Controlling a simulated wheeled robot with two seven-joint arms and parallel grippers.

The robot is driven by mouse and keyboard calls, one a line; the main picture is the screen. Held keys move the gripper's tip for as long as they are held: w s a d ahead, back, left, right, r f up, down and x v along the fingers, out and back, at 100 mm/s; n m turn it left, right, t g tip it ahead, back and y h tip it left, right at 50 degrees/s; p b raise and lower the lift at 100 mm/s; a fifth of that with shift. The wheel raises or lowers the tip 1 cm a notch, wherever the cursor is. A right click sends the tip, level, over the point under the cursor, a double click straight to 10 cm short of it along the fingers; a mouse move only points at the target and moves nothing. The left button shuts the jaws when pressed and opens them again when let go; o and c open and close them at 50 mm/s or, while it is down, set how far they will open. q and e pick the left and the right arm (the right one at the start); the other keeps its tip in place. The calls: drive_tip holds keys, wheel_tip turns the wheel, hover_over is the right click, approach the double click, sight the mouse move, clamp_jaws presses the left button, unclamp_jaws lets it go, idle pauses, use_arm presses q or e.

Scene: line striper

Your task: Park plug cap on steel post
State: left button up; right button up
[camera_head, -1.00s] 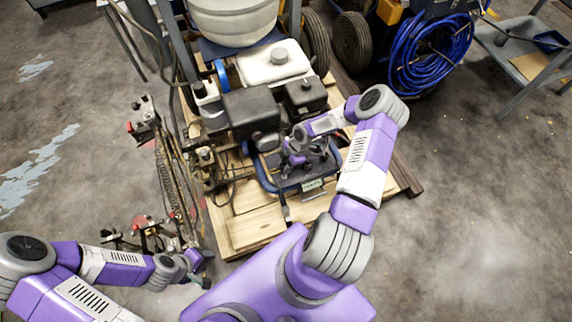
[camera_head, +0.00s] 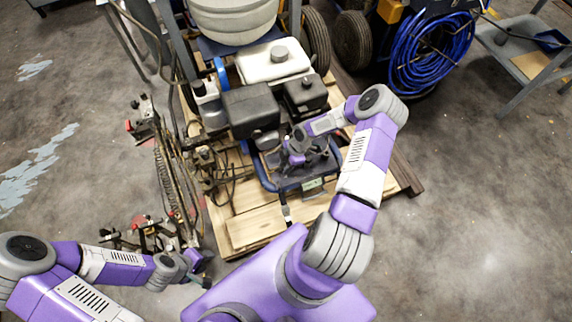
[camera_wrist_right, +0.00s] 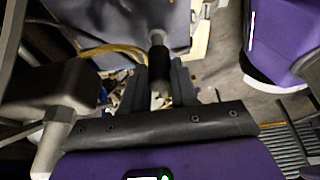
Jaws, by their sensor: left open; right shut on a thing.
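The plug cap (camera_wrist_right: 158,68) is a dark cylinder between the fingers of my right gripper (camera_wrist_right: 159,88) in the right wrist view. A grey round end (camera_wrist_right: 157,39) shows at the cap's far end; I cannot tell whether it is the steel post or part of the cap, nor whether they touch. In the head view my right gripper (camera_head: 297,160) is low over the front of the engine machine, and the cap is too small to make out there. My left gripper (camera_head: 205,272) is open and empty at the lower left, away from the machine.
The engine machine has a black box (camera_head: 251,108) and a white tank (camera_head: 273,62) close to my right gripper. It stands on a wooden pallet (camera_head: 255,228). Hoses and spray fittings (camera_head: 150,235) lie near my left gripper.

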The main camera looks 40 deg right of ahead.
drive_tip(key=shift+f+b, duration=0.3)
drive_tip(key=shift+f, duration=0.1)
drive_tip(key=shift+f, duration=0.85)
idle(0.5)
drive_tip(key=o, duration=1.4)
drive_tip(key=p+v, duration=0.4)
drive_tip(key=v, duration=0.3)
drive_tip(key=shift+p, duration=0.3)
drive_tip(key=shift+a, duration=0.1)
idle(0.3)
